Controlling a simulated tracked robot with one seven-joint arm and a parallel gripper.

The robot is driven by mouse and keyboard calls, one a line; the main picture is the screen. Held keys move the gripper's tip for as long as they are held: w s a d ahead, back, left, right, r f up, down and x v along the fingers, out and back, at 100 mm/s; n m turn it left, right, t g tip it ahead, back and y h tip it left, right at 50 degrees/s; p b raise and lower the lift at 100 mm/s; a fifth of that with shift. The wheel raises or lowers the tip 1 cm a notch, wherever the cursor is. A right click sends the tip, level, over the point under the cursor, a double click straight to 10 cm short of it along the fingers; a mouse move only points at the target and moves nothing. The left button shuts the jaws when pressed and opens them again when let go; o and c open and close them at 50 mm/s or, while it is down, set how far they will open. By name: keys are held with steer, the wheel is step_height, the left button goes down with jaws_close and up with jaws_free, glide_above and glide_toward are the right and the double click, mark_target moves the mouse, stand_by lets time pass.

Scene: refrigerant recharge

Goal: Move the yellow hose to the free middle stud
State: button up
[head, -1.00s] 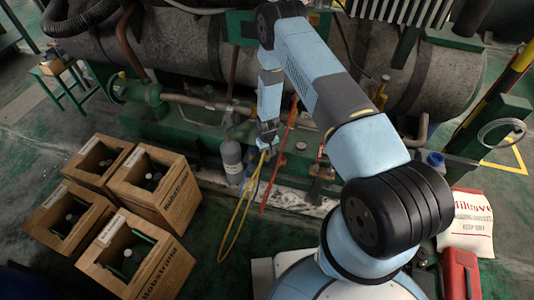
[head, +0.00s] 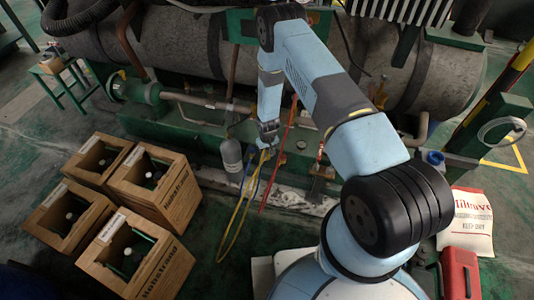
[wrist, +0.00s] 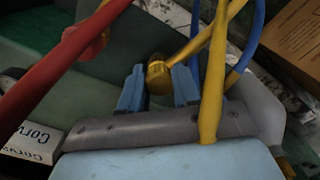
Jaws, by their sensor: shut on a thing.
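My gripper (head: 268,142) is low in front of the green machine frame. In the wrist view its two blue fingers (wrist: 158,88) are shut on the round yellow end of the yellow hose (wrist: 210,85). The hose hangs in a long loop to the floor in the head view (head: 236,222). A blue hose (wrist: 248,40) runs beside it. A red hose (wrist: 62,62) crosses the left of the wrist view and also shows right of my gripper in the head view (head: 276,170). I cannot make out the middle stud clearly.
A grey cylinder (head: 231,156) stands just left of my gripper. Several open wooden crates (head: 165,205) holding bottles stand at the lower left. A brass-coloured fitting (head: 322,172) is to the right. A red case (head: 459,272) and white sack (head: 466,222) lie at the lower right.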

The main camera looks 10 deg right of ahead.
steer(key=shift+f, duration=0.1)
steer(key=o, duration=1.1)
step_height(320, 180, up, 14)
steer(key=shift+f, duration=0.15)
